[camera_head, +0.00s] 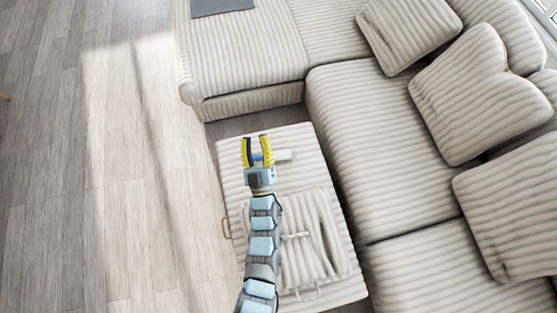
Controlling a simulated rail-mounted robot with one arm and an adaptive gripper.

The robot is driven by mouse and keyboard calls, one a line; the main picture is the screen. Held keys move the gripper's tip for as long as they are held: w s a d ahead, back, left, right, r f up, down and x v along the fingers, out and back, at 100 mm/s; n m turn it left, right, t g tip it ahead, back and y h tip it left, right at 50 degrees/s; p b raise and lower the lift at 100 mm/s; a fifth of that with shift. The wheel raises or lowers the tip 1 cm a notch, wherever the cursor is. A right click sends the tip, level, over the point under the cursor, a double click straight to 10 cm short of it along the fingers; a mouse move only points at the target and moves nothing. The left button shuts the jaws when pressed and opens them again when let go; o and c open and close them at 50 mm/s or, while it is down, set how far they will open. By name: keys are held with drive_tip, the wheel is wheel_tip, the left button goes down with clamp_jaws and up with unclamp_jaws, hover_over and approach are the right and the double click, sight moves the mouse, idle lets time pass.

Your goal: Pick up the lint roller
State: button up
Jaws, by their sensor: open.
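The lint roller (283,155) is a small white cylinder with a blue part at its left end. It lies on the ribbed cream ottoman, near the far end. My gripper (255,140) has yellow fingers spread open, pointing toward the far side. The fingers appear over the blue part, and the white roller sticks out to the right of the right finger. The right finger hides part of the roller. I cannot tell whether the fingers touch it or how high they are above it.
The ottoman (231,165) carries a ribbed cream bag-like item (318,240) nearer me. A cream sectional sofa (345,120) with several cushions stands at the far side and right. A grey flat item (222,6) lies on it. Wooden floor (110,160) at left is clear.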

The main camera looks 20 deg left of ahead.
drive_tip(key=w+a+f+n+g+b, duration=0.1)
drive_tip(key=a+f+g+b, duration=0.15)
drive_tip(key=f, duration=0.45)
drive_tip(key=w+a+f+n+g+b, duration=0.1)
drive_tip(key=w+a+f+b, duration=0.1)
drive_tip(key=a+f, duration=0.35)
drive_tip(key=n+g+h+b, duration=0.7)
drive_tip(key=h+b, duration=0.4)
drive_tip(key=b, duration=0.8)
hover_over(256, 160)
drive_tip(key=s, duration=1.4)
wheel_tip(256, 160, down, 37)
drive_tip(key=t, duration=0.1)
drive_tip(key=shift+n, duration=0.3)
drive_tip(key=shift+b+x, duration=3.4)
drive_tip(key=shift+x, duration=2.45)
drive_tip(key=b+x, duration=0.4)
drive_tip(key=shift+a, duration=0.4)
drive_tip(key=shift+w+d+f+b, duration=0.1)
drive_tip(key=shift+w+f+b, duration=0.1)
drive_tip(key=shift+w+b, duration=0.45)
